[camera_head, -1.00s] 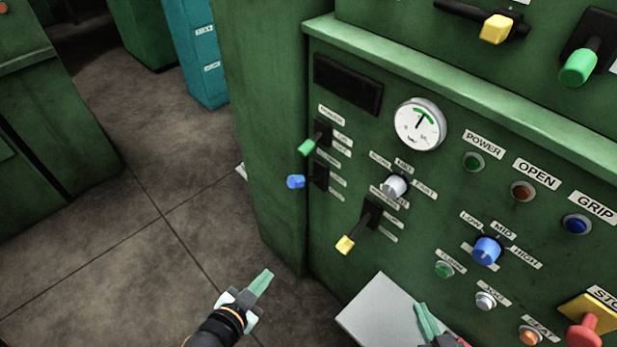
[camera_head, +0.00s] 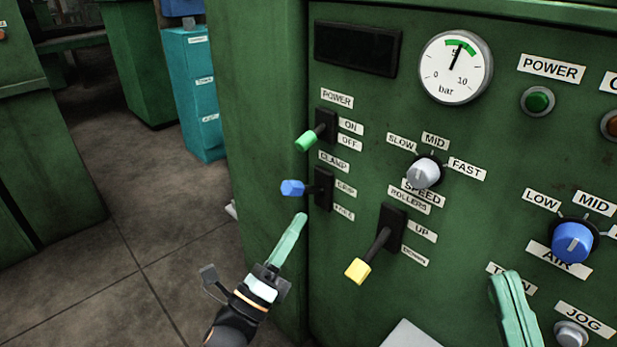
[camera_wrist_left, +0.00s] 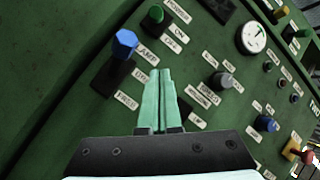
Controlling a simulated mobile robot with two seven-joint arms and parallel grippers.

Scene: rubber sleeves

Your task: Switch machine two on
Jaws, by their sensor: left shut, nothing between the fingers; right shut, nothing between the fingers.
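The green machine panel (camera_head: 450,110) fills the right of the head view. Its POWER lever (camera_head: 308,138) has a green knob and ON and OFF labels; the knob hangs at the level of the OFF label. Below it is the blue CLAMP lever (camera_head: 294,188). The green knob also shows in the left wrist view (camera_wrist_left: 155,15), and so does the blue one (camera_wrist_left: 124,42). My left gripper (camera_head: 300,222) is shut and empty, its tips below the blue knob in the head view. My right gripper (camera_head: 508,280) is shut and empty in front of the lower panel.
A yellow ROLLERS lever (camera_head: 358,270) sticks out to the right of my left gripper. A grey SPEED knob (camera_head: 423,172), a blue AIR knob (camera_head: 573,241) and a pressure gauge (camera_head: 456,68) are on the panel. Open floor (camera_head: 150,235) lies left, with a teal cabinet (camera_head: 195,90) behind.

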